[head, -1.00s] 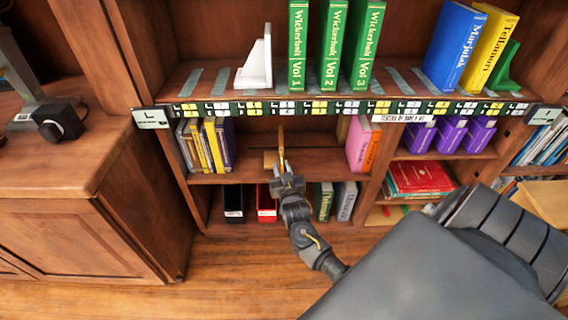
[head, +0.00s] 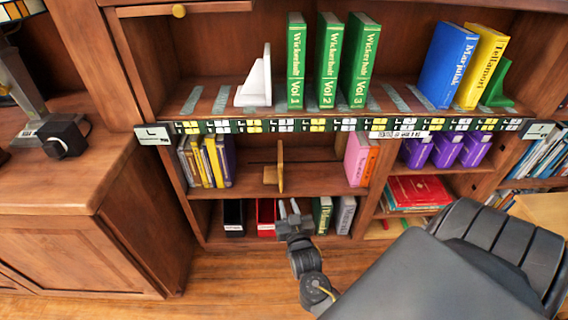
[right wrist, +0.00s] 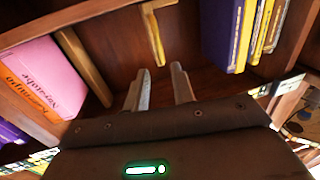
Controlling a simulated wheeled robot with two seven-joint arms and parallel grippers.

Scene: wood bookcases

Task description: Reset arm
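My right gripper (head: 289,207) is in front of the lower bookcase, below the middle shelf's front edge. Its two fingers are apart with nothing between them; the gap also shows in the right wrist view (right wrist: 158,88). A golden wooden bookend (head: 280,167) stands upright on the middle shelf, behind and above the gripper. It also shows beyond the fingertips in the right wrist view (right wrist: 153,35), apart from them. My left gripper is not in view.
Grey, yellow and purple books (head: 207,160) stand left on the middle shelf; a pink book (head: 357,158) stands right. Green volumes (head: 327,62) stand above. A wooden cabinet (head: 75,243) is at left.

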